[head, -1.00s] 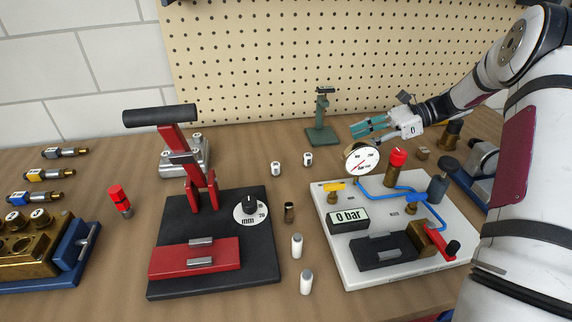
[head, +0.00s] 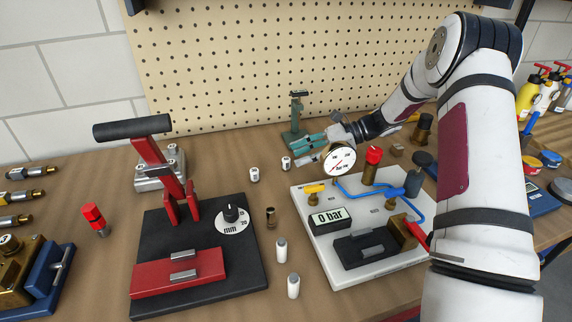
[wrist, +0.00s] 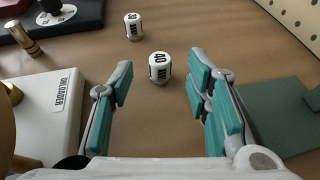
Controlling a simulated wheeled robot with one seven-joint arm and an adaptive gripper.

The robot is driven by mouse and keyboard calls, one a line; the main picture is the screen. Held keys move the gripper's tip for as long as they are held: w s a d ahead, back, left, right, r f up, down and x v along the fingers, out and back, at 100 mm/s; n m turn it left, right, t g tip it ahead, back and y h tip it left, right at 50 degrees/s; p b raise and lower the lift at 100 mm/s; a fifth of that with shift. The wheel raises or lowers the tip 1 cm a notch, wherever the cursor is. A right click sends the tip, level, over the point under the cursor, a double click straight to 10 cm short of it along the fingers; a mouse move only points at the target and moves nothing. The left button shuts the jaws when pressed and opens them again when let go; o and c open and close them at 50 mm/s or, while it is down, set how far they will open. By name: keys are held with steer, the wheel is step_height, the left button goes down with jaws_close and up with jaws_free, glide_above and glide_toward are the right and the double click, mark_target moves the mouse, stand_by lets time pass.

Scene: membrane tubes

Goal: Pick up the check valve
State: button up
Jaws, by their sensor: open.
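No part is labelled check valve, and I cannot tell for sure which one it is. Several fittings with brass ends (head: 27,196) lie at the far left. My gripper (head: 297,153) is open and empty, over the back of the table near the green stand. In the wrist view its spread fingers (wrist: 161,68) frame a white cylinder marked 40 (wrist: 160,72), which appears just beyond the fingertips. A second white cylinder (wrist: 133,26) stands farther off.
The white test board (head: 310,250) with gauge (head: 340,158) and blue tube stands below my arm. The green stand (head: 297,118) is close by my gripper. A red lever press (head: 180,270) and two white cylinders (head: 281,250) are nearer the front.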

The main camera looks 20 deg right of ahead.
mark_target(289, 159)
steer(key=x, duration=0.3)
steer(key=shift+a+f, duration=0.15)
steer(key=shift+a, duration=0.1)
jaws_close()
steer(key=shift+w, duration=0.1)
